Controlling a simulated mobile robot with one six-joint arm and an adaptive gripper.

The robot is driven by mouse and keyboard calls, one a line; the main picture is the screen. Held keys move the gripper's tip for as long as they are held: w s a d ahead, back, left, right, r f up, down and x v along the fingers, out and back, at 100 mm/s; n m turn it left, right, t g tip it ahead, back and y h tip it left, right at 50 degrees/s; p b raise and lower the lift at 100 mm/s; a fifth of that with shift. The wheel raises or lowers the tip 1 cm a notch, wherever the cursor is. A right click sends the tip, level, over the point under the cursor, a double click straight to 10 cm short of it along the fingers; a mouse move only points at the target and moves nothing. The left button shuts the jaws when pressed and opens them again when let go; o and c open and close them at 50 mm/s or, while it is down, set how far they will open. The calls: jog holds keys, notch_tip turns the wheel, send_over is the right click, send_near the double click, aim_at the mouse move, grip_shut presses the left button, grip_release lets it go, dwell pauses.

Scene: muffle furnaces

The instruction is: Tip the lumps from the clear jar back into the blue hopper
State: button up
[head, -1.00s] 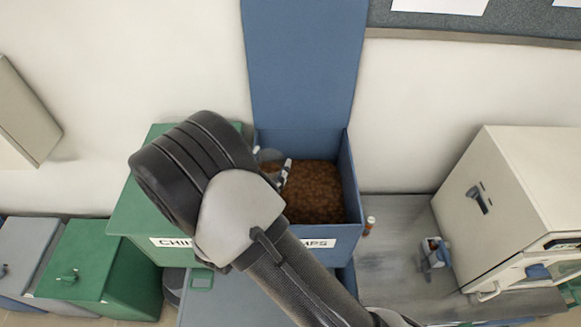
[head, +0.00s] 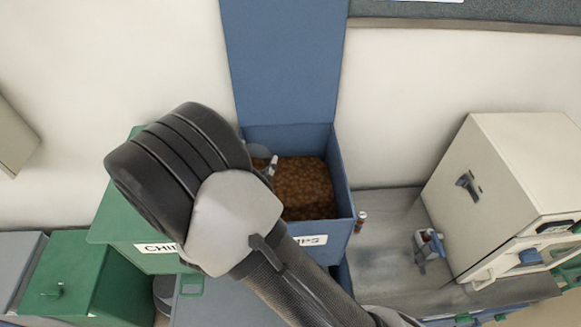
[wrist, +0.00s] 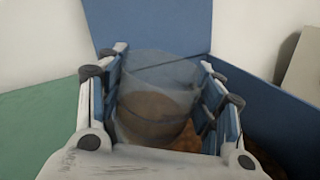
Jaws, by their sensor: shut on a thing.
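The blue hopper (head: 343,175) stands open with its lid raised against the wall, and brown lumps (head: 305,185) fill much of it. My gripper (head: 272,166) is at the hopper's left side, over the opening and partly hidden by my arm. In the wrist view my gripper (wrist: 163,58) is shut on the clear jar (wrist: 160,75), which stands between the fingers. Brown shows through the jar's lower part; I cannot tell clearly whether it is lumps inside or lumps behind. In the head view only a bit of the jar (head: 258,151) shows.
A green bin (head: 110,215) labelled "CHI..." adjoins the hopper on the left. A grey bench (head: 385,260) to the right holds a small orange-capped bottle (head: 361,221), a blue-and-white item (head: 429,245) and a cream furnace (head: 490,190). More lidded bins stand at far left.

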jog(key=shift+m, duration=0.3)
jog(key=shift+m+b, duration=0.6)
jog(key=shift+b, duration=0.65)
jog(key=shift+r, duration=0.1)
jog(key=shift+d+m+b, duration=0.1)
jog(key=shift+m+b, duration=1.4)
jog(key=shift+b, duration=0.95)
jog(key=shift+s+d+f+m+b, duration=0.15)
jog(key=shift+m+b, duration=0.6)
jog(key=shift+b, duration=0.95)
jog(key=shift+s+d+f+m+b, duration=0.15)
jog(key=shift+m+b, duration=0.65)
jog(key=shift+b, duration=0.95)
jog(key=shift+d+f+m+b, duration=0.25)
jog(key=shift+m+b, duration=0.5)
jog(key=shift+b, duration=0.95)
jog(key=shift+s+d+r+m+b, duration=0.1)
jog(key=shift+d+m+b, duration=0.15)
jog(key=shift+m+b, duration=1.1)
jog(key=shift+r+n+b, duration=0.1)
jog(key=shift+n+b, duration=0.15)
jog(key=shift+b, duration=0.15)
